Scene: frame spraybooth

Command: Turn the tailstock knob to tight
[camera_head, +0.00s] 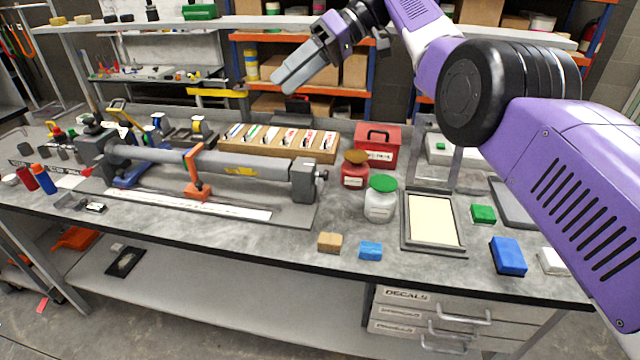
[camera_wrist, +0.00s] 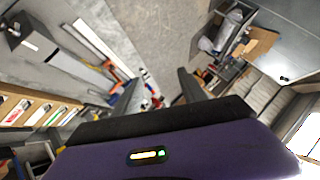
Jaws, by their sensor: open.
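The tailstock (camera_head: 305,182) is a grey block at the right end of the tube jig on the bench. Its small dark knob (camera_head: 323,175) sticks out on the right side; its setting is too small to read. A grey tube (camera_head: 225,163) lies between the tailstock and the left-hand headstock (camera_head: 97,150), with an orange clamp (camera_head: 197,178) around its middle. My gripper (camera_head: 281,82) is up in the air above the back of the bench, well apart from the knob. In the wrist view my gripper (camera_wrist: 157,78) shows two spread fingers with nothing between them.
A red jar (camera_head: 354,172) and a green-lidded jar (camera_head: 381,203) stand right of the tailstock. A wooden rack (camera_head: 228,146) and red box (camera_head: 374,150) stand behind. Tan (camera_head: 330,242) and blue (camera_head: 371,250) blocks lie in front. The bench just before the tailstock is clear.

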